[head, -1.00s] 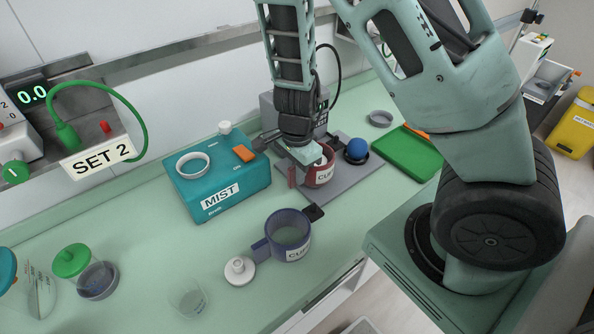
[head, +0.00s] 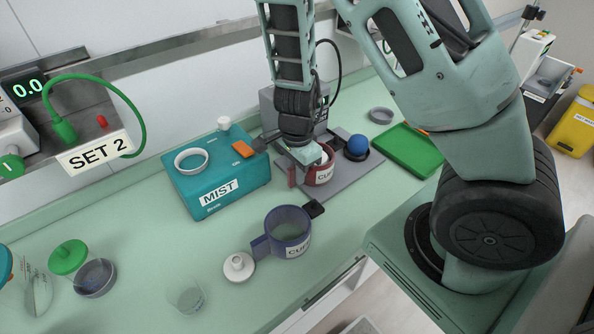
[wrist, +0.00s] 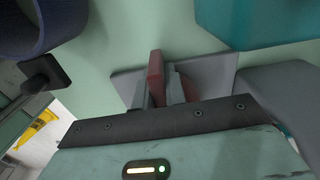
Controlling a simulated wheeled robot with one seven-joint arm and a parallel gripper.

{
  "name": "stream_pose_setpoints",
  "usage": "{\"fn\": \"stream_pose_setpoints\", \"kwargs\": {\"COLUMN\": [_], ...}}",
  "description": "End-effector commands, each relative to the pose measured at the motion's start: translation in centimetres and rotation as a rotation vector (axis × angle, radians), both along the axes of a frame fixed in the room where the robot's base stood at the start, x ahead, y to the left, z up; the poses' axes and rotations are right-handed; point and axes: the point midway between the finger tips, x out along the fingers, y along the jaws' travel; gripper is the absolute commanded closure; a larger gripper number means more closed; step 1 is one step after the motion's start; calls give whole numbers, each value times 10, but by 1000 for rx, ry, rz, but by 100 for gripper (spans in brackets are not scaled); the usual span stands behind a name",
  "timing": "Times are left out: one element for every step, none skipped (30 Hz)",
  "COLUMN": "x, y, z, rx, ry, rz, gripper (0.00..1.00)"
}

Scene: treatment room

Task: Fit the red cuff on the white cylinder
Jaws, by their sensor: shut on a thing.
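The red cuff (head: 324,176), with a white label, is at the grey plate in the head view. My gripper (head: 309,158) is over it and shut on its red tab. In the wrist view the red tab (wrist: 156,78) stands between the fingers of my gripper (wrist: 162,92), over the grey plate. The cuff's ring is mostly hidden in the wrist view. I cannot make out a white cylinder for certain; my gripper and the cuff cover that spot. Whether the cuff is around anything, or touches the plate, I cannot tell.
The teal MIST box (head: 225,190) is close to the left of my gripper. The front counter is partly clear.

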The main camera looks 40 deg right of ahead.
Motion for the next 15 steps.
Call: {"fn": "stream_pose_setpoints", "kwargs": {"x": [0,0,0,0,0,0,0,0,0,0,0,0,0,0,0], "y": [0,0,0,0,0,0,0,0,0,0,0,0,0,0,0], "z": [0,0,-1,-1,-1,-1,-1,-1,-1,-1,-1,-1,-1,-1,-1], "rx": [0,0,0,0,0,0,0,0,0,0,0,0,0,0,0], "ry": [0,0,0,0,0,0,0,0,0,0,0,0,0,0,0], "rz": [0,0,0,1,1,0,1,0,0,0,0,0,0,0,0], "gripper": [100,100,100,100,100,100,100,100,76,68,62,62,62,62,62]}}
